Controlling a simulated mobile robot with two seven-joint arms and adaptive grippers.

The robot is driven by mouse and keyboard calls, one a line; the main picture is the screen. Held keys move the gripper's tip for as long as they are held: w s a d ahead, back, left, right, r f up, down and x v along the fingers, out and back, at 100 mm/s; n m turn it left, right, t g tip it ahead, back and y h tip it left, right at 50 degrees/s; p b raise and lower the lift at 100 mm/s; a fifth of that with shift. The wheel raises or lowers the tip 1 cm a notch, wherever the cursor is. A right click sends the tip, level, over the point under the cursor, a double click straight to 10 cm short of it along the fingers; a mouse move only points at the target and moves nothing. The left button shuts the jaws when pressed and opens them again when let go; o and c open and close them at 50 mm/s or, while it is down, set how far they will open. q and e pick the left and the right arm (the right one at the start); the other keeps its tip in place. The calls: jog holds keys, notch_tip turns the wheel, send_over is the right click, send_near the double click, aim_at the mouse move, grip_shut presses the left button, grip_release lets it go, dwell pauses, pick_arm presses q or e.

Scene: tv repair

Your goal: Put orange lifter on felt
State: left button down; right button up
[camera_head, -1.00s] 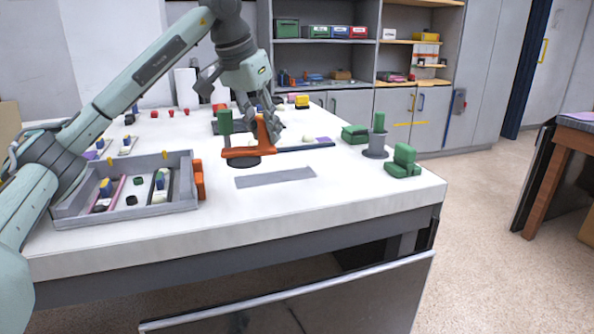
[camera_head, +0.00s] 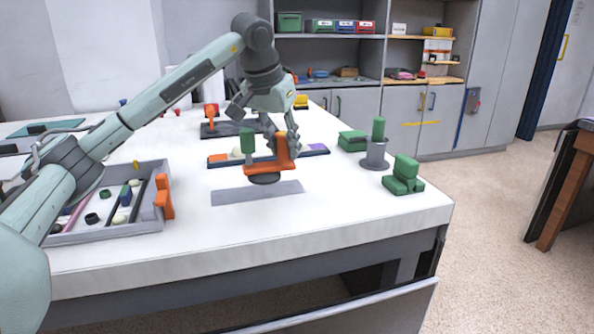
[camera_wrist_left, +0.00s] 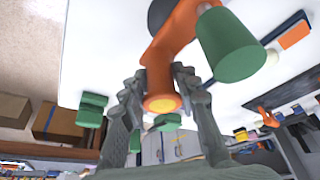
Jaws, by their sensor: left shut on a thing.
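The orange lifter (camera_head: 262,168) has an orange body, a green handle (camera_head: 247,141) and a dark round foot. My left gripper (camera_head: 280,136) is shut on its upright orange post. In the left wrist view the fingers (camera_wrist_left: 160,90) close around the orange post (camera_wrist_left: 165,65), with the green handle (camera_wrist_left: 228,45) beside it. The grey felt (camera_head: 235,195) lies flat on the white table. The lifter's dark foot overlaps the felt's far edge in the head view; I cannot tell whether it touches. My right gripper is not in view.
A grey tray (camera_head: 110,232) with small parts and an orange piece at its side stands left of the felt. A dark strip (camera_head: 312,151) lies behind the lifter. Green pieces (camera_head: 403,176) and a grey holder (camera_head: 374,155) stand to the right. The table's front is clear.

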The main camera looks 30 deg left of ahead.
pick_arm(q)
jog(key=shift+w+d+f, duration=0.25)
jog(key=shift+d+f, duration=0.15)
jog(key=shift+f, duration=0.55)
jog(key=shift+w+d+f, duration=0.25)
jog(key=shift+d+f, duration=0.2)
jog(key=shift+f, duration=0.5)
jog(key=shift+w+d+f, duration=0.25)
jog(key=shift+d+f, duration=0.15)
jog(key=shift+f, duration=0.55)
jog(key=shift+f, duration=0.1)
jog(key=c, duration=1.1)
grip_release()
jog(key=shift+c, duration=0.2)
jog(key=shift+r, duration=0.25)
jog(key=v, duration=1.1)
jog(key=shift+s+r, duration=0.25)
jog(key=shift+r, duration=0.1)
